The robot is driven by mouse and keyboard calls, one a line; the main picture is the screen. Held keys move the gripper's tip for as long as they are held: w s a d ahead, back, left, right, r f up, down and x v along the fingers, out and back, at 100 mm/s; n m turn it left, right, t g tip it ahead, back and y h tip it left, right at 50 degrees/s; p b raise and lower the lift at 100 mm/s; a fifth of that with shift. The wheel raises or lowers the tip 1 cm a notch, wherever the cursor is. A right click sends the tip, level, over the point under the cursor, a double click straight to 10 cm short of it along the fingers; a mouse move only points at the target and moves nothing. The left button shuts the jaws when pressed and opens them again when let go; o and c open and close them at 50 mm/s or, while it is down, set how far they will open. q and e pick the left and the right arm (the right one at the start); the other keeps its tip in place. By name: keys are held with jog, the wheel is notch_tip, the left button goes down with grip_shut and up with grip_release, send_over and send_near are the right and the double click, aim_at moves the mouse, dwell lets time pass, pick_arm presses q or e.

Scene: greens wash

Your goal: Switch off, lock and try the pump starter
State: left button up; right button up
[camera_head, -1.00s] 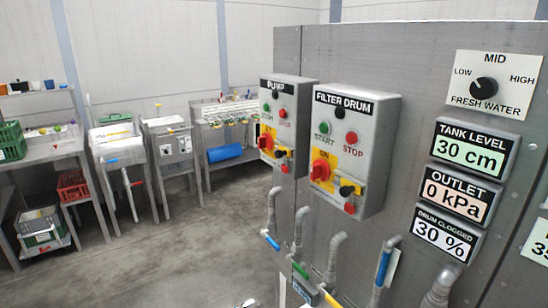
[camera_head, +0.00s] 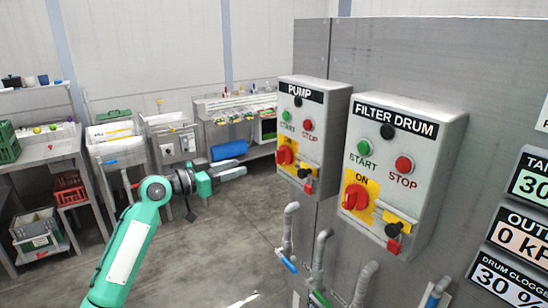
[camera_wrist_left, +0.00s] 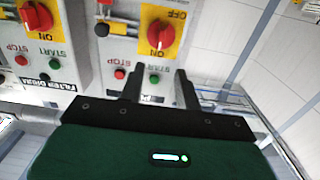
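The pump starter (camera_head: 318,112) is a grey box on the panel, with a green START button (camera_head: 286,116) and a red STOP button (camera_head: 308,125). Its red rotary switch (camera_head: 285,155) sits on a yellow plate; its handle seems to point towards ON. A black and red fitting (camera_head: 306,186) hangs beside it; I cannot tell its details. My left gripper (camera_head: 236,171) is left of the starter, apart from it and empty. In the left wrist view its fingers (camera_wrist_left: 159,87) are spread, and the pump switch (camera_wrist_left: 161,33) shows beyond them. My right gripper is not in view.
The similar filter drum starter (camera_head: 440,130) is close on the right. Pipes with coloured handles (camera_head: 289,264) stick out below the boxes. Benches and crates (camera_head: 70,192) line the far wall. The floor (camera_head: 230,235) between is clear.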

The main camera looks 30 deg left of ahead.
aim_at(276, 156)
pick_arm(q)
jog(key=p+x, duration=0.5)
jog(key=x, duration=0.7)
jog(key=shift+w, duration=0.1)
jog(key=shift+w+d, duration=0.15)
jog(key=shift+w, duration=0.25)
jog(key=shift+f, duration=0.1)
grip_shut()
